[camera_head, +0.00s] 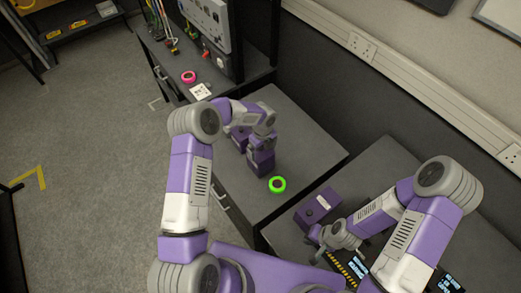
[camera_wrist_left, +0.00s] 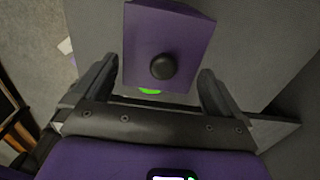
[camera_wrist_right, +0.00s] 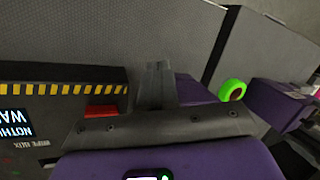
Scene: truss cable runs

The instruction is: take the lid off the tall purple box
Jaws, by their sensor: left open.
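The tall purple box (camera_head: 261,164) stands on the grey worktop in the head view, its top mostly covered by my left wrist. In the left wrist view the purple box (camera_wrist_left: 150,28) shows its face with a round black knob (camera_wrist_left: 163,66). My left gripper (camera_head: 262,143) is open. Its two fingers flank the knob in the left wrist view, with gaps on both sides; I cannot tell the exact depth. My right gripper (camera_wrist_right: 159,80) has its fingers together, with nothing seen between them. It is well to the right of the tall box.
A green ring (camera_head: 277,184) lies just in front of the tall box. Another purple box (camera_head: 318,205) with a dark knob is near my right gripper. A hazard-striped panel (camera_wrist_right: 60,90) is beside that gripper. A pink ring (camera_head: 189,77) and white card (camera_head: 200,91) lie further back.

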